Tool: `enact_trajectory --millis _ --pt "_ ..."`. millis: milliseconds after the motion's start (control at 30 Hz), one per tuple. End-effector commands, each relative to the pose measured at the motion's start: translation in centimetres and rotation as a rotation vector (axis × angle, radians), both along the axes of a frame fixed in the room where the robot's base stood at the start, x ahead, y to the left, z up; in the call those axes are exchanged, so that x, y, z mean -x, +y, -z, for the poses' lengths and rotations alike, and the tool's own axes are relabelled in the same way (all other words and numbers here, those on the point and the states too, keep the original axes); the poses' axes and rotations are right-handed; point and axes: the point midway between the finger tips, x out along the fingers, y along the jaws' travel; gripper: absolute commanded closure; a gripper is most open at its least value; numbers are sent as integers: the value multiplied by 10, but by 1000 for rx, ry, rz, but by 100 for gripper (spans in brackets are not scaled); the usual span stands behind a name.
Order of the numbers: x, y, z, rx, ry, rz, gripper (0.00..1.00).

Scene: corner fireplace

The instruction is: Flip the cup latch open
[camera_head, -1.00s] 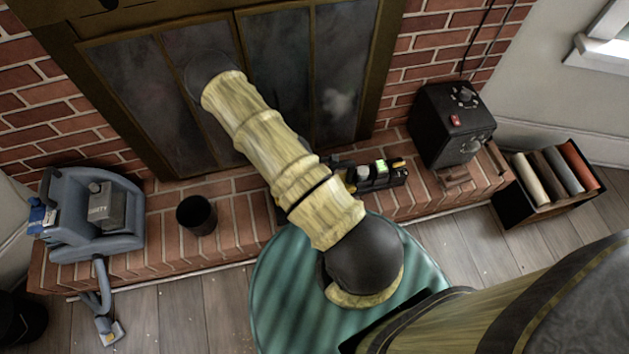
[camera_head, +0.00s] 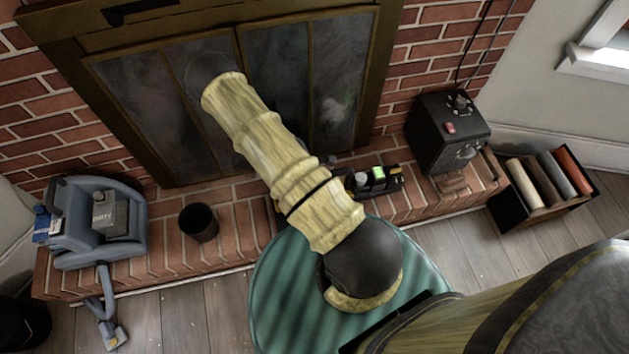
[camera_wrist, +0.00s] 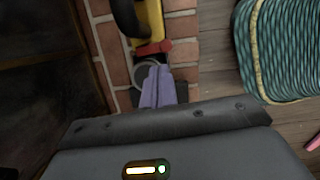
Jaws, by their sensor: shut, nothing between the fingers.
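In the wrist view, my gripper (camera_wrist: 158,72) shows as two pale purple fingers, shut together with nothing between them. Just past the fingertips is a device with a yellow body (camera_wrist: 151,18), a black curved handle (camera_wrist: 127,20), a red piece (camera_wrist: 153,48) and a grey round cup-like part (camera_wrist: 146,73). The fingers overlap the cup part near the red piece; I cannot tell if they touch. I cannot make out which piece is the cup latch. In the head view my arm hides the gripper and this device.
A teal ribbed round piece (camera_head: 280,290) stands before the brick hearth (camera_head: 240,218). On the hearth are a black cup (camera_head: 199,222), a blue-grey machine (camera_head: 125,216), a black box with knobs (camera_head: 435,130) and a dark caddy with a green item (camera_head: 378,173). Fireplace doors (camera_head: 275,60) stand behind.

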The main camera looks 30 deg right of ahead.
Motion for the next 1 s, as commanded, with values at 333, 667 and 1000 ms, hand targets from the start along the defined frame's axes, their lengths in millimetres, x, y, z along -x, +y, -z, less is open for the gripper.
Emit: enact_trajectory --millis 333,667,1000 --pt "1 11 -49 0 2 2 100" --pt "0 16 -66 -1 1 4 100" --pt "0 16 -65 -1 1 4 100"
